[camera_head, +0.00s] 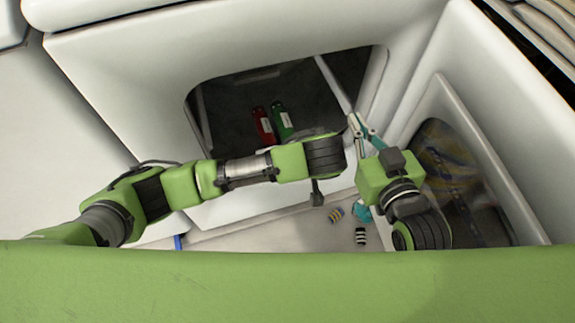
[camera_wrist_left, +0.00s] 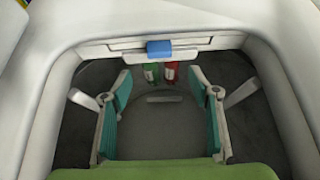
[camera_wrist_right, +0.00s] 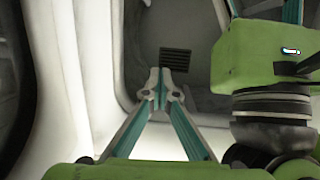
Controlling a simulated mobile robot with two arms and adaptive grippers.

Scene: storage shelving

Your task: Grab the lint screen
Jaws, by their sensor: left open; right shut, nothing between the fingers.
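In the left wrist view, a pale slotted panel (camera_wrist_left: 195,43) with a blue tab (camera_wrist_left: 159,49) sits at the edge of the machine's opening; it looks like the lint screen. My left gripper (camera_wrist_left: 162,86) is open and empty. The blue tab lies beyond its spread fingertips, roughly centred between them and apart from them. In the head view, my left arm covers the lower rim of the opening, and I cannot make out the panel there. My right gripper (camera_head: 359,122) is shut and empty beside the opening's right edge; it also shows in the right wrist view (camera_wrist_right: 163,78).
A red bottle (camera_head: 263,126) and a green bottle (camera_head: 281,120) lie inside the dark opening. A dark slatted grille (camera_wrist_right: 176,59) shows in the right wrist view. Small striped items (camera_head: 361,236) lie on the floor. A second opening (camera_head: 455,175) is at the right. My wrists are close together.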

